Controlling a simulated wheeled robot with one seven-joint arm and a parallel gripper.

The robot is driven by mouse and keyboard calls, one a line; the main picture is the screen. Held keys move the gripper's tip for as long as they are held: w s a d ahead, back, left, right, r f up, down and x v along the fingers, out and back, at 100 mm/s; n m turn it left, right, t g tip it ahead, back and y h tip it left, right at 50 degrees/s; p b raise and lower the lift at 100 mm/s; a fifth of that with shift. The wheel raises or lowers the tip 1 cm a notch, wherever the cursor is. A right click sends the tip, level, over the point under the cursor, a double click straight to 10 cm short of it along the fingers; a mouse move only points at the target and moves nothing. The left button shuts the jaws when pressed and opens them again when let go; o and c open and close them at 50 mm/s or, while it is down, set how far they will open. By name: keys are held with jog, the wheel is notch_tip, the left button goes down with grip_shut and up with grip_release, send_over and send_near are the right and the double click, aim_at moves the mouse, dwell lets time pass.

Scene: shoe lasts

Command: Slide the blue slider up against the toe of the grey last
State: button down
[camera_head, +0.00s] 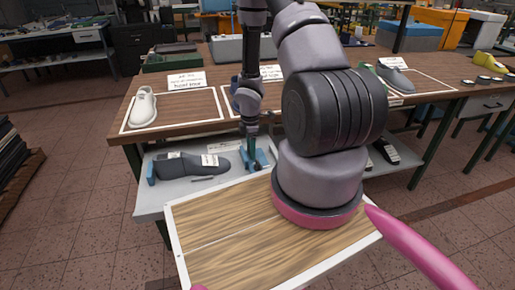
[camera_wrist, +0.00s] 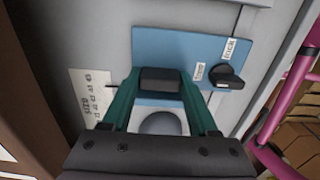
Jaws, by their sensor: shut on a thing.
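The blue slider (camera_wrist: 190,47) is a flat blue plate with a dark raised grip (camera_wrist: 160,79). In the wrist view, my gripper (camera_wrist: 160,86) has its green fingers on either side of this grip, shut on it. In the head view, the blue slider (camera_head: 263,157) lies right of the grey last (camera_head: 193,165), on the lower shelf. The last's rounded toe (camera_wrist: 163,124) shows between my fingers, near the plate's edge; whether they touch is unclear. A dark knob (camera_wrist: 229,77) sits on the plate beside "free" and "lock" labels, its bar seemingly toward "free".
A white size scale (camera_wrist: 93,97) lies left of the slider. A blue block (camera_head: 151,173) stands at the last's heel end. The bench top (camera_head: 118,133) above carries a white shoe (camera_head: 143,107). A wooden board (camera_head: 235,222) is in front.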

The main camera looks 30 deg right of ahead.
jog(key=a, duration=0.2)
jog(key=w+a, duration=0.1)
jog(key=a, duration=0.2)
jog(key=shift+c, duration=0.8)
grip_release()
jog(key=shift+r, duration=0.1)
notch_tip(320, 180, up, 11)
